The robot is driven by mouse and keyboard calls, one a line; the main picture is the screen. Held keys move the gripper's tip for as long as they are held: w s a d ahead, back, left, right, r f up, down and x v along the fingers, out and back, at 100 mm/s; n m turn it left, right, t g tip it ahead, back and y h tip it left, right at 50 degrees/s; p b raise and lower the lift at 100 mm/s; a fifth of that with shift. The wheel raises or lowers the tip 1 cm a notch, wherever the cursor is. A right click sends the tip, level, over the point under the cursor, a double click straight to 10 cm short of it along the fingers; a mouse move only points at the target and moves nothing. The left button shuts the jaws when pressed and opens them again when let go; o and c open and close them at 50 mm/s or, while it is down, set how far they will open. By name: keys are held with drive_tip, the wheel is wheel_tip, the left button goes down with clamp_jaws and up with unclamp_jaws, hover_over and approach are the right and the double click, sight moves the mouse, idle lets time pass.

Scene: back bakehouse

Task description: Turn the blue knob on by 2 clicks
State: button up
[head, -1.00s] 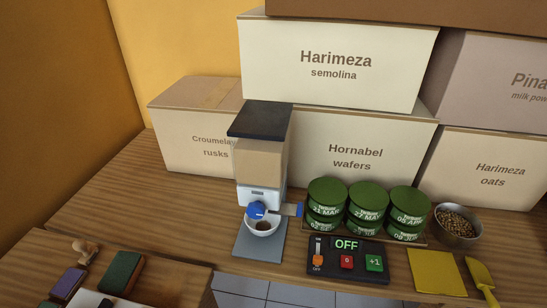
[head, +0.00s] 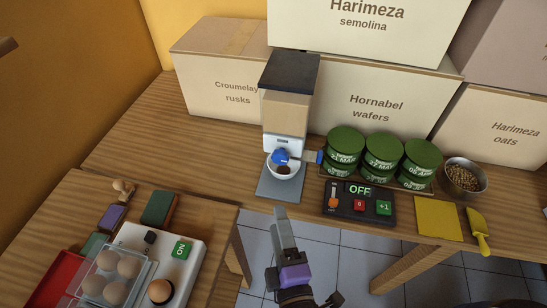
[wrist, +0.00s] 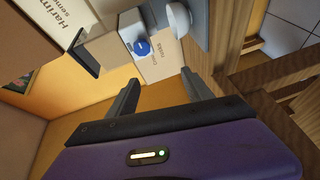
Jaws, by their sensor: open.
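The blue knob (head: 281,157) is on the front of a dispenser (head: 284,110) with a dark lid, above a white bowl (head: 283,172) with something brown in it. A white mark shows on the knob in the wrist view (wrist: 142,48). My gripper (head: 281,215) is in front of the bench, below and short of the dispenser, and touches nothing. In the wrist view its two fingers (wrist: 160,92) are spread apart with nothing between them, and the knob lies beyond them.
Green tins (head: 383,152) stand right of the dispenser, close to a blue-ended part on its side. A control panel (head: 359,203) reads OFF. A yellow cloth (head: 439,219) and scraper (head: 477,231) lie farther right. A side table with a egg tray (head: 150,270) is at left.

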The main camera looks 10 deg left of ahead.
sight(280, 160)
drive_tip(key=w+a+r+n+t+h, duration=0.2)
drive_tip(key=w+a+r+n, duration=0.1)
drive_tip(key=w+a+n, duration=0.5)
drive_tip(key=w+d+n+h, duration=0.1)
drive_tip(key=w+n, duration=0.1)
drive_tip(key=w+d+n+h+p, duration=0.1)
drive_tip(key=w+d+n, duration=0.1)
drive_tip(key=w+d+f+n+h, duration=0.1)
drive_tip(key=w+d, duration=0.1)
drive_tip(key=w, duration=0.1)
drive_tip(key=shift+d+n, duration=0.2)
drive_tip(key=shift+n, duration=0.2)
clamp_jaws()
